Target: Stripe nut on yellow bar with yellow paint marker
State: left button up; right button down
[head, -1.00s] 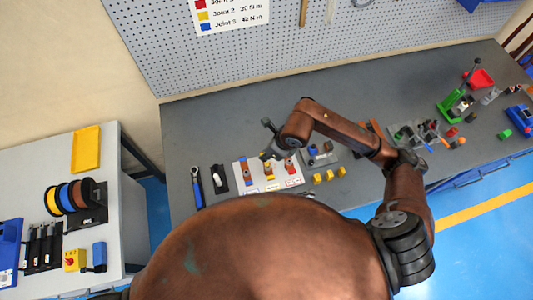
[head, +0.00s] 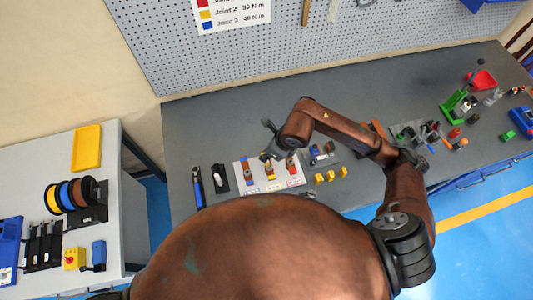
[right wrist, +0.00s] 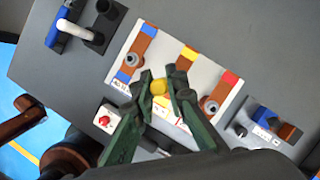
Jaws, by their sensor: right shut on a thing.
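The yellow bar (right wrist: 183,60) is the middle of three copper bars on a white board (right wrist: 165,48); its yellow end shows past my fingers. In the head view the yellow bar (head: 270,171) lies just below my right gripper (head: 268,155). In the right wrist view my right gripper (right wrist: 163,82) is shut on a round yellow thing, seen nearly end-on, which looks like the yellow paint marker (right wrist: 158,87). The nut on the yellow bar is hidden behind the fingers and the marker, so I cannot tell whether the tip touches it. My left gripper is out of view.
The blue bar (right wrist: 136,54) and red bar (right wrist: 220,92) flank the yellow one, each with a grey nut.

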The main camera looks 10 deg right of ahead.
jog(key=shift+r, duration=0.15)
jog(key=shift+r+p, duration=1.3)
jog(key=shift+r, duration=1.6)
jog(key=shift+f, duration=0.1)
